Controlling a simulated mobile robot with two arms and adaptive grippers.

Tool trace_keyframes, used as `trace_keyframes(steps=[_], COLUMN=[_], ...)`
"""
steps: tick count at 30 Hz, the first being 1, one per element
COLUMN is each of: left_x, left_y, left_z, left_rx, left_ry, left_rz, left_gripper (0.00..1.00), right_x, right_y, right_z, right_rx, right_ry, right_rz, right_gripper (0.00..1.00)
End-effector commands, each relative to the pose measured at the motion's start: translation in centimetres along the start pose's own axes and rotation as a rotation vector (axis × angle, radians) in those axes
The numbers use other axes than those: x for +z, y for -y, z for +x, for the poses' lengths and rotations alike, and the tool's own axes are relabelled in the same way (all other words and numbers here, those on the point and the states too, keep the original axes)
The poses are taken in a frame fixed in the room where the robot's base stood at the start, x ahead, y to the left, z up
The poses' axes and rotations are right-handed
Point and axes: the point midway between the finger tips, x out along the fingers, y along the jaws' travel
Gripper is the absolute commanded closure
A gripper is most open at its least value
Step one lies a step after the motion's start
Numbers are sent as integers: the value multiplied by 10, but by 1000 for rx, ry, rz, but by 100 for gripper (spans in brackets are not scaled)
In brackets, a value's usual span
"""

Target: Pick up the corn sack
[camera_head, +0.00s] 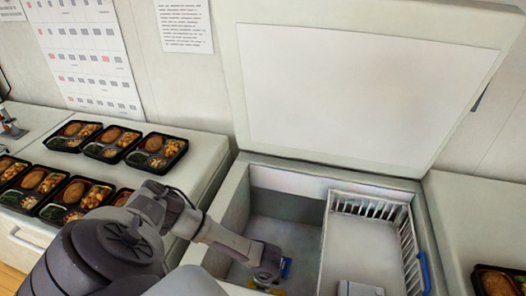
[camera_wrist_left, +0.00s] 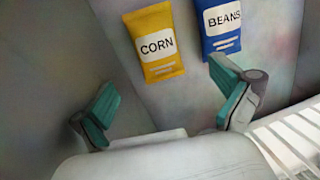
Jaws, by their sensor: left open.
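The corn sack (camera_wrist_left: 158,62) is a yellow packet with a white label reading CORN. In the left wrist view it lies on the freezer floor, ahead of and between the fingers of my left gripper (camera_wrist_left: 165,108). The gripper is open and empty, with teal fingertips spread apart, and does not visibly touch the sack. In the head view my left arm reaches down into the open chest freezer (camera_head: 292,179), its gripper (camera_head: 277,277) low inside it. The sack is mostly hidden by my arm there. My right gripper is not in view.
A blue beans sack (camera_wrist_left: 222,22) lies just right of the corn sack. A white wire basket (camera_head: 409,232) fills the freezer's right side, close to my gripper. The freezer lid (camera_head: 345,100) stands open. Several bento trays (camera_head: 157,151) sit on the left counter.

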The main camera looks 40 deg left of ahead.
Motion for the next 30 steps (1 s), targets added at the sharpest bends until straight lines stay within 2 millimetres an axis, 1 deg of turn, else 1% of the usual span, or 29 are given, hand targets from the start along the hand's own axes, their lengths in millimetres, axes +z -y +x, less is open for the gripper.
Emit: trace_keyframes(steps=[1, 3, 6, 9, 14, 20, 27, 30], left_x=[-3, -4, -5, -5, -6, -7, -8, -8], left_y=[-3, -5, -6, -7, -7, -7, -8, -8], left_z=[26, 38, 49, 54, 65, 86, 121, 127], left_rx=[0, -1, -1, -1, 0, -1, -1, -1], left_ry=[0, 0, 0, 0, 1, 0, 1, 0], left_rz=[0, 0, 0, 0, 0, 1, 0, -1], left_gripper=[0, 0, 0, 0, 0, 0, 0, 0], right_x=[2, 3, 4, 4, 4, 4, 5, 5], right_y=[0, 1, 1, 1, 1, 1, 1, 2], right_z=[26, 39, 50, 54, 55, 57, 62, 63], right_rx=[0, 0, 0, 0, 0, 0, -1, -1], right_ry=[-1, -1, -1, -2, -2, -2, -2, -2], right_rz=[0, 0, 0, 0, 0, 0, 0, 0], right_gripper=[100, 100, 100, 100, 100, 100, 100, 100])
